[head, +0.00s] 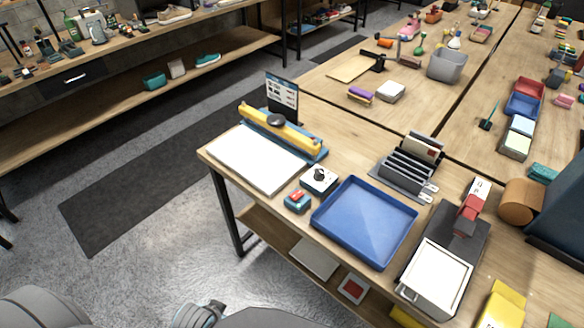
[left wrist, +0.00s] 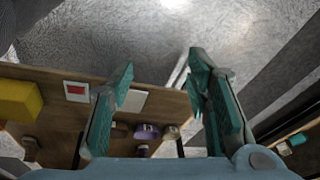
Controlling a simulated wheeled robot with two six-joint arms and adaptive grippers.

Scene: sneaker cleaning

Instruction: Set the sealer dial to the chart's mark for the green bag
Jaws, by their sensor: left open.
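A sealer (head: 302,143) with a blue base and a long yellow bar lies at the left end of the table in the head view. A dark round knob (head: 277,121) sits on its bar. A small white box with a black dial (head: 319,175) stands in front of it; its setting is too small to read. An upright chart (head: 282,92) on a dark board stands behind the sealer, its marks unreadable. I cannot make out a green bag for certain. My left gripper (left wrist: 160,65) is open and empty in the left wrist view, over the floor and a lower shelf. My right gripper is not in view.
A white board (head: 256,158) lies before the sealer. A small teal and red item (head: 297,201) and a blue tray (head: 364,222) are close to the dial box. A grey rack (head: 408,173) stands behind the tray. The lower wooden shelf (left wrist: 55,108) holds several items.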

